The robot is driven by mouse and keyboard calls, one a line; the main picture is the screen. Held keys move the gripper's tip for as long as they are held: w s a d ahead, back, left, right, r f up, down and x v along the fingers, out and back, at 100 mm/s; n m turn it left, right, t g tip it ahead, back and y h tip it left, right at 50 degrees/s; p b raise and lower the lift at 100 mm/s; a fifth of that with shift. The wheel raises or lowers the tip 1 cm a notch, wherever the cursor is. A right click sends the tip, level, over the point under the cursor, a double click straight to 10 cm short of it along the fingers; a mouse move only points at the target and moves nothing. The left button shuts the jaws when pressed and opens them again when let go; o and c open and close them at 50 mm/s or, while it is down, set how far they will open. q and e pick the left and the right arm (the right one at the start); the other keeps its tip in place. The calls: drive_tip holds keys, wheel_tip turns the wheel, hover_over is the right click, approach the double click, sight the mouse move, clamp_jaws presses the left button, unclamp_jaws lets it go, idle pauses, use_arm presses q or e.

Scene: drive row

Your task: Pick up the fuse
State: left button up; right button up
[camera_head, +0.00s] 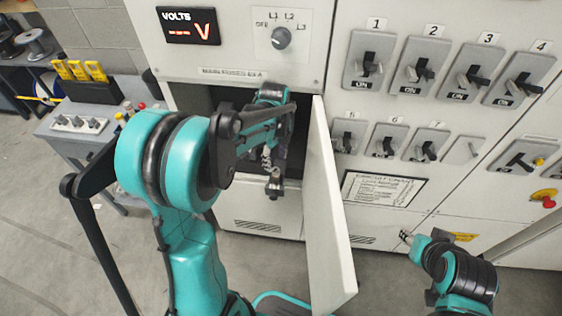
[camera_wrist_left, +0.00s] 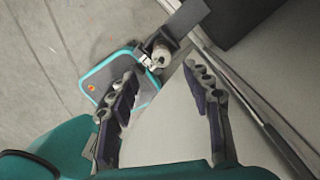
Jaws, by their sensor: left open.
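The open compartment under the label MAIN FUSES 63 A (camera_head: 231,71) has my left arm reaching into its dark opening. My left gripper (camera_wrist_left: 161,72) is open in the left wrist view, its two dark fingers spread with nothing between them. Just beyond the fingertips is a small pale cylinder with metal parts (camera_wrist_left: 161,54), against a dark bracket; it looks like the fuse, but I cannot be sure. In the head view my arm hides most of the compartment, and I cannot make out a fuse there. My right gripper (camera_head: 407,238) is small in front of the lower cabinet; its jaws are unclear.
The white compartment door (camera_head: 330,220) stands open to the right of my left arm, close beside it. Switches (camera_head: 369,60) line the panel at right, with a red knob (camera_head: 548,202). A grey bench (camera_head: 85,125) with controls stands at left. Floor at left is clear.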

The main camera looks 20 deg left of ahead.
sight(276, 170)
use_arm(q)
wheel_tip(276, 170, down, 3)
drive_tip(key=shift+s+d+r+b, duration=0.1)
drive_tip(key=shift+b, duration=0.45)
drive_tip(key=f, duration=0.1)
drive_tip(key=f+b, duration=0.1)
drive_tip(key=f, duration=0.1)
drive_tip(key=f+b, duration=0.1)
drive_tip(key=f, duration=0.1)
drive_tip(key=shift+w, duration=0.3)
drive_tip(key=shift+r, duration=0.1)
clamp_jaws()
